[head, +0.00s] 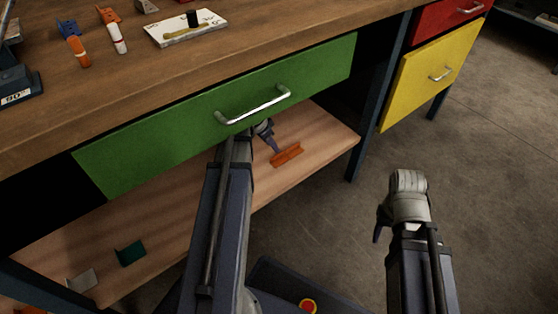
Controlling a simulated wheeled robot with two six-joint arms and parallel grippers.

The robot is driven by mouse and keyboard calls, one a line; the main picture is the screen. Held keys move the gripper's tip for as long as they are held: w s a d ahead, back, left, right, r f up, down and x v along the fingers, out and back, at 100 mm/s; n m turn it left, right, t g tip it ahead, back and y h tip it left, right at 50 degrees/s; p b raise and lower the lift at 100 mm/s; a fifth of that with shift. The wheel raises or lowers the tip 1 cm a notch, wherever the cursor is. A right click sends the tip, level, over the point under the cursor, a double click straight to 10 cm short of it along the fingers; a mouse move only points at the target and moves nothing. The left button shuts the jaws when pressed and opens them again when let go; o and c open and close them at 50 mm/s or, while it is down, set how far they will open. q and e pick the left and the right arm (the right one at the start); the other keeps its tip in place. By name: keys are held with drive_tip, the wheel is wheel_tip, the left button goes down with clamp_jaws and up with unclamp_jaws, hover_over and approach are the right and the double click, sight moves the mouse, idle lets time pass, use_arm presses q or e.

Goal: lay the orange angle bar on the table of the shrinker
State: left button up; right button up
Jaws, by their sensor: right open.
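The orange angle bar (288,154) is at the lower wooden shelf, below the green drawer. My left gripper (273,145) reaches under the drawer, with its tip at the upper left edge of the bar. Its fingers are too small and partly hidden to show whether they are closed on the bar. My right gripper (379,232) is open and empty, over the floor to the right of the bench. I cannot surely identify the shrinker or its table in this view.
The green drawer (180,130) with its metal handle overhangs the shelf (205,215). A green angle piece (130,253) and a grey one (82,280) lie on the shelf.

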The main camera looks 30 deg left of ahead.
sight(278, 155)
use_arm(q)
drive_tip(key=shift+b+x, duration=1.3)
drive_tip(key=shift+x, duration=0.05)
drive_tip(key=b+x, duration=0.2)
drive_tip(key=a+b+x, duration=0.1)
drive_tip(key=b+x, duration=0.1)
drive_tip(key=shift+f, duration=0.25)
drive_tip(key=shift+w+d+f+b, duration=0.2)
drive_tip(key=shift+w+f+b, duration=0.05)
drive_tip(key=shift+f+b, duration=0.2)
drive_tip(key=shift+r, duration=0.15)
drive_tip(key=shift+c, duration=0.3)
clamp_jaws()
